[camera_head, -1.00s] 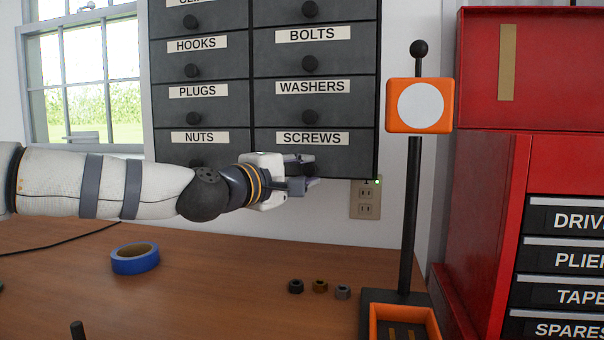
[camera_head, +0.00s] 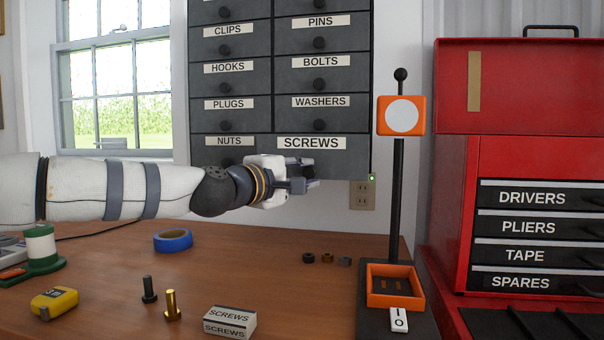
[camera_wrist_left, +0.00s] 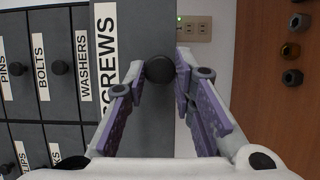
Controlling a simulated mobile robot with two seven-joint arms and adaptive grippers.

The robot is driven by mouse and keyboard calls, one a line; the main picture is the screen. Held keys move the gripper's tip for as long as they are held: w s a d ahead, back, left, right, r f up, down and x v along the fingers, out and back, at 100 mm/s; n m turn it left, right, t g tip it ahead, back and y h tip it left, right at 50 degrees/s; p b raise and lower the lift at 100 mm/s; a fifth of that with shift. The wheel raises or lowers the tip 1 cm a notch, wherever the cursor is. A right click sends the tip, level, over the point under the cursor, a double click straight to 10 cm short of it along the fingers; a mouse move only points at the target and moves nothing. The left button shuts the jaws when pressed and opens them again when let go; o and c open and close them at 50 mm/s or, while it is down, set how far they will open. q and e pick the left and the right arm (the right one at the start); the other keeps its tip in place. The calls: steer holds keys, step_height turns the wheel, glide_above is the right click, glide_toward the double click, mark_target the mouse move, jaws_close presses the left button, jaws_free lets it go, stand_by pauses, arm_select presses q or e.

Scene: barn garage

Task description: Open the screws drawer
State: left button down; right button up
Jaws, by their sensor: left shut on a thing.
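The screws drawer (camera_head: 356,160) is at the bottom right of the dark drawer cabinet. Its front stands out from the fronts around it, so it is partly pulled out. My left gripper (camera_head: 306,173) is at its front, below the SCREWS label (camera_head: 311,143). In the left wrist view, the fingers (camera_wrist_left: 160,78) are closed around the round black knob (camera_wrist_left: 160,68) of the screws drawer (camera_wrist_left: 155,25). In the head view the knob is hidden by my gripper. My right gripper is not in view.
Below, the wooden bench (camera_head: 240,270) holds blue tape (camera_head: 173,241), a yellow tape measure (camera_head: 54,303), two bolts, a SCREWS box (camera_head: 230,322) and several nuts. An orange-topped stand (camera_head: 399,200) and a red tool chest (camera_head: 455,220) are to the right.

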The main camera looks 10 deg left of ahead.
arm_select(q)
steer(key=shift+w, duration=0.15)
steer(key=c, duration=1.4)
jaws_free()
steer(key=v, duration=1.2)
